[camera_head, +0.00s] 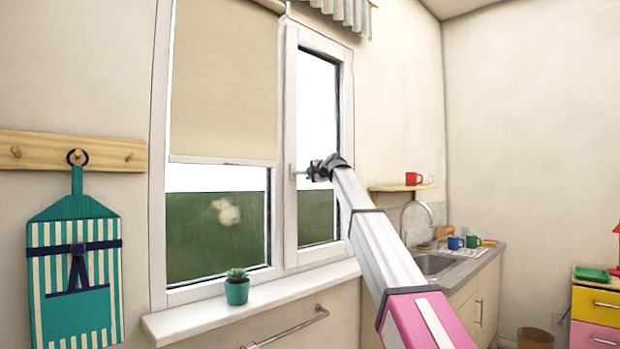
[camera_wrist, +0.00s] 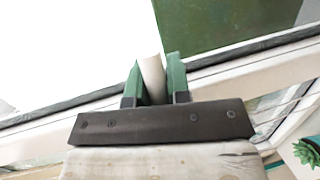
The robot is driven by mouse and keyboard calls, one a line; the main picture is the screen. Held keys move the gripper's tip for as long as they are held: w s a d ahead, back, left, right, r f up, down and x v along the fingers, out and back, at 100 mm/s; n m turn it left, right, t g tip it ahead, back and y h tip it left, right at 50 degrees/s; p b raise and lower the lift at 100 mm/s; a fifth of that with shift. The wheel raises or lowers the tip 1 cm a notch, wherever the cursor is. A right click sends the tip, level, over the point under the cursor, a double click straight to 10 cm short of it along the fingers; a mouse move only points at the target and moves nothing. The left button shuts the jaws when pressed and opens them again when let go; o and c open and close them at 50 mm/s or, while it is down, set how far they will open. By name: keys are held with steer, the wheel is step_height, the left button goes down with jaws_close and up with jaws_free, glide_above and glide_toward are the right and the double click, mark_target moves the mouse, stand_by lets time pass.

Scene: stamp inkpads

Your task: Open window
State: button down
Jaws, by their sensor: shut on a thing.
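The white-framed window (camera_head: 291,230) is in the wall at the centre-left of the head view, with a narrow right-hand sash (camera_head: 344,105). The white handle (camera_head: 298,173) is on the left side of that sash and points sideways toward my gripper. My gripper (camera_head: 314,172) is at the handle, and in the wrist view its green fingers are closed on both sides of the handle (camera_wrist: 152,78). The handle's base is partly hidden. The sash looks set in its frame; I cannot tell whether it stands slightly ajar.
A beige blind (camera_head: 225,80) covers the upper left pane. A potted succulent (camera_head: 237,290) stands on the sill (camera_head: 190,322), below and left of my gripper. A striped apron (camera_head: 75,270) hangs at left. A shelf (camera_head: 400,188) and sink (camera_head: 435,264) are to the right.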

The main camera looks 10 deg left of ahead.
stand_by(0.3)
steer(key=s+d+n+g+y, duration=0.1)
steer(key=s+d+n+g, duration=0.1)
steer(key=d, duration=0.5)
steer(key=s+d+n+g+y, duration=0.1)
steer(key=s+d+g+y, duration=0.1)
steer(key=d, duration=0.5)
steer(key=shift+s+n, duration=0.4)
steer(key=shift+s, duration=0.35)
steer(key=c, duration=1.1)
jaws_free()
steer(key=v, duration=1.1)
steer(key=shift+f, duration=0.1)
